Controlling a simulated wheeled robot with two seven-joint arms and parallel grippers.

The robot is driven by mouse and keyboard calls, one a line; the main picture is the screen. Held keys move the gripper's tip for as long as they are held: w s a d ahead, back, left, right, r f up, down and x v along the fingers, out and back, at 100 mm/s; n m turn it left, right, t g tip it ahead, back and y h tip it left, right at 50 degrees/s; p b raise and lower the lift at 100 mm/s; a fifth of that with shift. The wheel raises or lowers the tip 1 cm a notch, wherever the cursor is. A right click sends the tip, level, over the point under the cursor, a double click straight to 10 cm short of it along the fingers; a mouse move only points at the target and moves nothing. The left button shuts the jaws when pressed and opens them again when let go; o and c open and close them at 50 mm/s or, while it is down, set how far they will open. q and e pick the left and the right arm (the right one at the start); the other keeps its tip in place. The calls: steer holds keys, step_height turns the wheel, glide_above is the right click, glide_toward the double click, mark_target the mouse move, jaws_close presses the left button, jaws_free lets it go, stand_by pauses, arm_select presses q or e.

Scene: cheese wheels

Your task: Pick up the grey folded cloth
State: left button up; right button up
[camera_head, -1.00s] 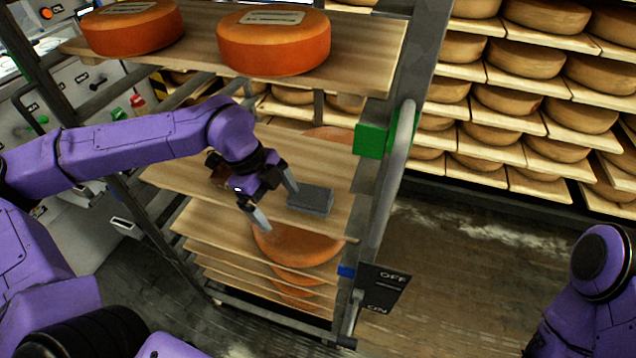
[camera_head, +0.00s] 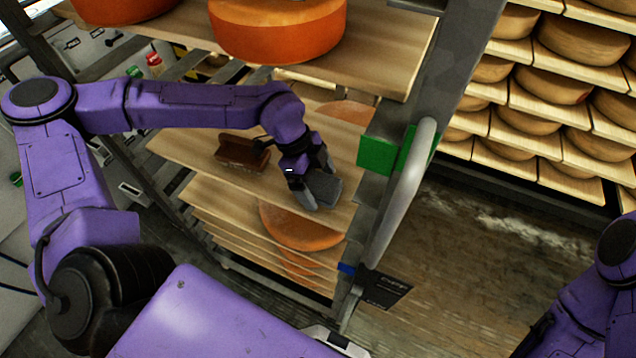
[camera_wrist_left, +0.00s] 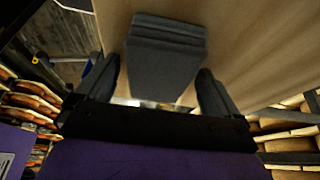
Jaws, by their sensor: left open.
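The grey folded cloth (camera_head: 328,190) lies on the middle wooden shelf of the rack, near its front edge. My left gripper (camera_head: 315,181) is open right at the cloth and partly covers it in the head view. In the left wrist view the cloth (camera_wrist_left: 165,62) lies between the two spread fingers of my left gripper (camera_wrist_left: 158,72). A gap shows between the cloth and each finger there. My right arm shows at the right edge of the head view, but its gripper is out of view.
A brown block-like object (camera_head: 241,152) sits on the same shelf, left of the cloth. An orange cheese wheel (camera_head: 278,30) rests on the shelf above. Another cheese wheel (camera_head: 300,228) is below. The rack's metal post with a green block (camera_head: 376,155) stands to the right.

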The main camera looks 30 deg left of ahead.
arm_select(q)
steer(key=shift+s+a, duration=0.1)
steer(key=c, duration=1)
steer(key=shift+c, duration=0.2)
